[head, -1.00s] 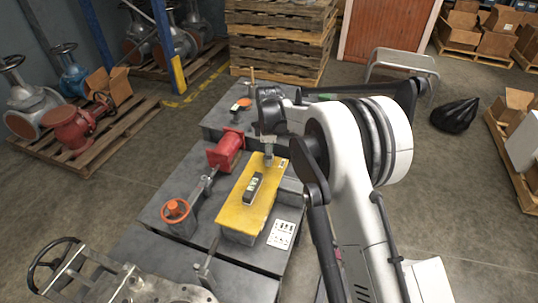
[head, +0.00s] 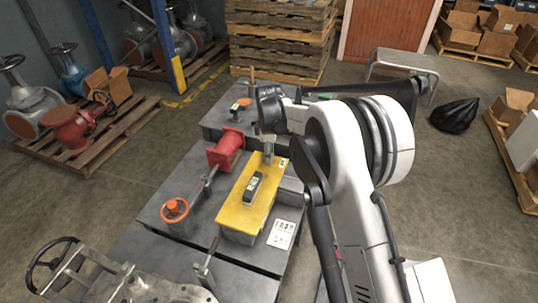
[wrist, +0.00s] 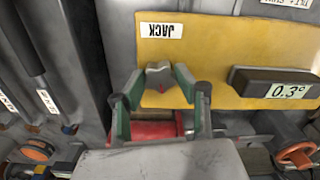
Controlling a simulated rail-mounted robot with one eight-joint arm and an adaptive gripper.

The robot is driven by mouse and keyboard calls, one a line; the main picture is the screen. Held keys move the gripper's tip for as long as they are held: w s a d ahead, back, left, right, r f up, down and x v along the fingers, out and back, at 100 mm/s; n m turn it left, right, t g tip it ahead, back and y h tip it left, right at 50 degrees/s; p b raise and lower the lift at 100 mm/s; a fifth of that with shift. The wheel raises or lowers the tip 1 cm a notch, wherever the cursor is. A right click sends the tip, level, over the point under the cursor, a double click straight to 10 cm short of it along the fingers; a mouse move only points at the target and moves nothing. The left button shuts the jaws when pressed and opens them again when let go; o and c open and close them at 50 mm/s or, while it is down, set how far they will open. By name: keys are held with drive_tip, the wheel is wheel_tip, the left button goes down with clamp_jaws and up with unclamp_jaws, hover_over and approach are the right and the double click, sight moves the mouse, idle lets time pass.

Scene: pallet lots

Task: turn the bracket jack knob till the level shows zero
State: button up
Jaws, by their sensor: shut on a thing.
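The yellow bracket (head: 237,216) lies on the grey bench in the head view and fills the upper right of the wrist view (wrist: 215,55). The jack knob (wrist: 158,70) is a small grey knob with a red mark, below an upside-down "JACK" label (wrist: 161,30). My gripper (wrist: 156,88) is shut on the knob with its green-padded fingers on either side; in the head view it shows at the bracket's far end (head: 268,152). The level (wrist: 278,84) reads 0.3°; it also lies on the bracket in the head view (head: 254,188), too small to read there.
A red cylinder (head: 225,150) and an orange handwheel (head: 174,210) stand left of the bracket. A printed card (head: 281,234) lies at its right. A metal frame with a dark wheel (head: 55,262) is at the front left. The floor right of the bench is mostly clear.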

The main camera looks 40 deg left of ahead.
drive_tip(key=m+b, duration=0.2)
drive_tip(key=m, duration=0.2)
drive_tip(key=shift+f, duration=0.1)
drive_tip(key=m+b, duration=0.2)
drive_tip(key=m, duration=0.2)
drive_tip(key=shift+m, duration=0.3)
drive_tip(key=m+b, duration=0.1)
drive_tip(key=m, duration=0.3)
drive_tip(key=shift+m+b, duration=0.35)
drive_tip(key=shift+m, duration=1.75)
drive_tip(key=o, duration=1)
drive_tip(key=shift+o, duration=0.7)
